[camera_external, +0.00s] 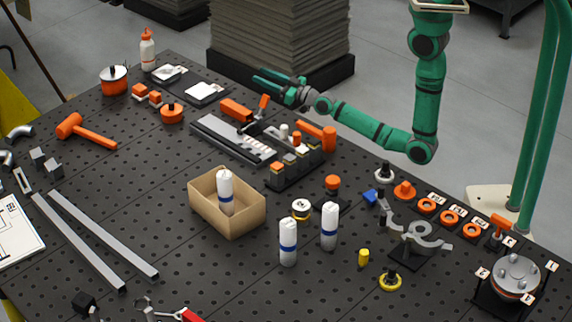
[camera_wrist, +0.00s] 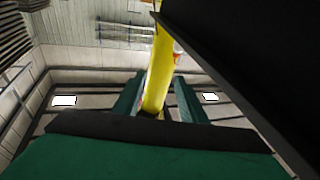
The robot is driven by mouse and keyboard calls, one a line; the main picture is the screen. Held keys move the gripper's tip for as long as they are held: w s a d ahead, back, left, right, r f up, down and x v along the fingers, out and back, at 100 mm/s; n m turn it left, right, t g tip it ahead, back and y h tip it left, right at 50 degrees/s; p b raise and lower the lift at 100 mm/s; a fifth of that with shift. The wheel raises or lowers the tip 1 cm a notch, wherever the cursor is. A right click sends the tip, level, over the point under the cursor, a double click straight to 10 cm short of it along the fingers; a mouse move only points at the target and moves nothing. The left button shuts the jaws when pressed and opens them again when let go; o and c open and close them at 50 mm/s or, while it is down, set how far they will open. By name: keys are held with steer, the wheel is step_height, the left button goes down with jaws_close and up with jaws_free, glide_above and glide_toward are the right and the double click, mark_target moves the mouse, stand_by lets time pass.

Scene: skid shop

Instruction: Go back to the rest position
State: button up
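My gripper (camera_external: 262,79) is above the far edge of the black perforated table (camera_external: 160,200) in the external view, its fingers pointing left. The two green fingers are apart and nothing shows between them there. In the wrist view my gripper (camera_wrist: 157,98) also has its fingers spread, against walls and ceiling. A yellow post-like shape (camera_wrist: 158,65) shows between them, seemingly in the background; I cannot tell its distance. My green arm reaches in from the right, bent low at the elbow beyond the table's far edge.
An open cardboard box (camera_external: 243,222) holds a white bottle (camera_external: 225,190). Two more white bottles (camera_external: 288,240) stand to its right. An orange mallet (camera_external: 84,130) lies at left. A vise-like fixture (camera_external: 232,137) lies near my gripper. A grey stack (camera_external: 280,40) rises behind it.

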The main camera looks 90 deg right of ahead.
steer(key=s+a+f+n+g+y, duration=0.1)
steer(key=s+a+f+y, duration=0.1)
steer(key=s+a+f, duration=0.55)
steer(key=s+a+f+n+y, duration=0.1)
steer(key=s+a+f+y, duration=0.15)
steer(key=s+a, duration=0.85)
steer(key=s+a+r+n+g+y, duration=0.1)
steer(key=s+a+r+y, duration=0.1)
steer(key=s+a, duration=0.3)
steer(key=s+a+r+n+y, duration=0.1)
steer(key=s+a+r+y, duration=0.1)
steer(key=s, duration=1.1)
steer(key=a+r, duration=0.1)
steer(key=a, duration=0.1)
steer(key=shift+s+a+n+g+y, duration=0.15)
steer(key=shift+a+n+g+y, duration=0.15)
steer(key=shift+a+g+y, duration=0.1)
